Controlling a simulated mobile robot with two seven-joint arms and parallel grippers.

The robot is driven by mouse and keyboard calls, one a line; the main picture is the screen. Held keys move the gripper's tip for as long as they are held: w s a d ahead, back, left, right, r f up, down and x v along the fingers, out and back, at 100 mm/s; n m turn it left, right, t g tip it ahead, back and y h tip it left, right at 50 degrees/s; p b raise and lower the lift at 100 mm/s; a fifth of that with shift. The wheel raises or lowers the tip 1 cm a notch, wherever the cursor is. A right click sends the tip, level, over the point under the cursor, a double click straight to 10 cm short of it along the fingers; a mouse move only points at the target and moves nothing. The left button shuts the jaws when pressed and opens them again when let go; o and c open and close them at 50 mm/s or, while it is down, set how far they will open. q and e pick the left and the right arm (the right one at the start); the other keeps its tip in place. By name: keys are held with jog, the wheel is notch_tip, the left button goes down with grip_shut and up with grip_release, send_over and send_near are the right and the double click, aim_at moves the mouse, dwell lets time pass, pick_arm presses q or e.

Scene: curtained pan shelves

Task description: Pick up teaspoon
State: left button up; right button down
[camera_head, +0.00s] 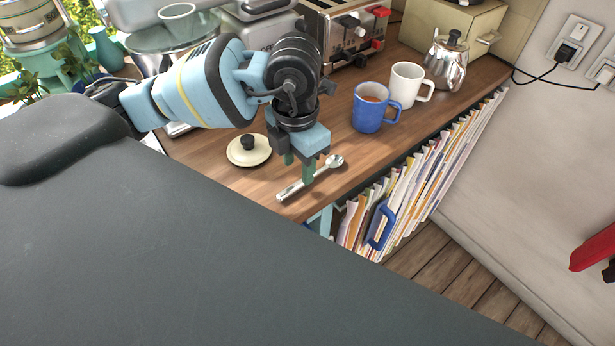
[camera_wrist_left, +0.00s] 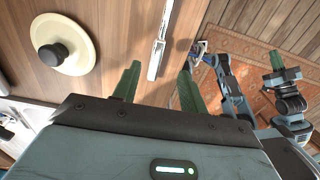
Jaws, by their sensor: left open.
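The silver teaspoon (camera_head: 293,190) lies on the wooden counter near its front edge, its bowl toward the back right. In the left wrist view, its handle (camera_wrist_left: 154,62) runs up and away from between my fingertips. My left gripper (camera_head: 299,170) points down at the teaspoon, its green fingers apart and empty. It also shows in the left wrist view (camera_wrist_left: 158,80), with one finger on each side of the handle's line. I cannot tell whether the fingers touch the spoon.
A cream lid with a dark knob (camera_head: 248,150) lies left of the gripper. A blue mug (camera_head: 367,115), a white mug (camera_head: 406,84) and a metal pot (camera_head: 446,66) stand to the right. A toaster (camera_head: 340,38) is behind. Files (camera_head: 400,195) fill the rack below the counter edge.

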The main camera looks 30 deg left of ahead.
pick_arm(q)
jog(key=shift+w+f, duration=0.2)
jog(key=shift+f, duration=0.55)
jog(key=shift+w+f, duration=0.25)
jog(key=shift+f, duration=0.5)
jog(key=shift+w+f, duration=0.2)
jog(key=shift+f, duration=1)
grip_shut()
pick_arm(e)
jog(key=shift+w+r, duration=0.25)
jog(key=shift+w, duration=0.05)
pick_arm(q)
jog(key=shift+r, duration=0.15)
